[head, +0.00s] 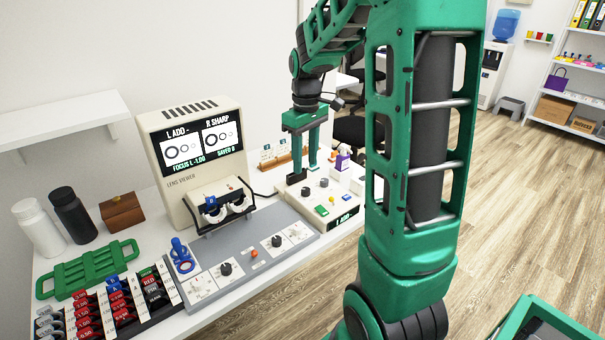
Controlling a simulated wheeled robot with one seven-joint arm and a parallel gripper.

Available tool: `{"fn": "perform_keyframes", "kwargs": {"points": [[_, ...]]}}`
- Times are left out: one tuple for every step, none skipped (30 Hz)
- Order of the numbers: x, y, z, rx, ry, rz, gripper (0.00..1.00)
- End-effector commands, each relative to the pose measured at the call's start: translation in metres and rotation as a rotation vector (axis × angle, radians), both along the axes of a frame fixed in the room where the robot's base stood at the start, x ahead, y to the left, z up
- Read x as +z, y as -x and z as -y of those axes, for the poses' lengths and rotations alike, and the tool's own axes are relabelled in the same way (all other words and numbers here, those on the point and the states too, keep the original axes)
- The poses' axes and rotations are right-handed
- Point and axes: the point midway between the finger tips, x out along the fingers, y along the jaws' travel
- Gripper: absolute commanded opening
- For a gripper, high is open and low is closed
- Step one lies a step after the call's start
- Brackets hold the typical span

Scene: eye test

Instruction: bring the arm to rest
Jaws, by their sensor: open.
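My gripper (306,166) is in the head view, pointing down above the control box (328,203) with its dials and coloured buttons. Its two green fingers stand apart, and I see nothing between them. Whether the fingertips touch anything behind the box cannot be told. My green arm reaches in from the right, bent over at the top, and its upright part hides the right end of the table.
A lens viewer (165,175) with a lit screen stands left of my gripper. A grey panel (262,219) with knobs lies before it. Lens racks (85,325), a green tray (88,268) and two bottles (72,214) are at left. Open wooden floor (530,215) lies at right.

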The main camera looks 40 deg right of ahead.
Motion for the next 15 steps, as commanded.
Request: {"fn": "perform_keyframes", "kwargs": {"points": [[0.007,-0.001,0.0,0.0,0.001,0.001,0.4],[0.009,0.0,0.0,0.0,0.001,0.001,0.4],[0.013,0.0,0.0,0.0,0.0,0.0,0.4],[0.015,0.0,0.0,0.0,0.0,0.0,0.4],[0.016,0.0,0.0,0.0,0.0,-0.001,0.4],[0.018,0.0,0.0,0.0,0.0,0.0,0.4],[0.019,0.0,0.0,0.0,0.0,0.0,0.4],[0.02,0.0,0.0,0.0,0.0,0.0,0.4],[0.02,0.0,0.0,0.0,0.0,0.0,0.4],[0.02,0.0,0.0,0.0,0.0,0.0,0.4],[0.02,0.0,0.0,0.0,0.0,-0.001,0.4],[0.02,0.0,0.0,0.0,0.0,-0.001,0.4],[0.02,0.0,0.0,0.0,0.0,-0.001,0.4],[0.02,0.0,0.0,-0.001,0.0,-0.001,0.4],[0.02,0.0,0.0,-0.001,0.0,-0.001,0.4]]}}
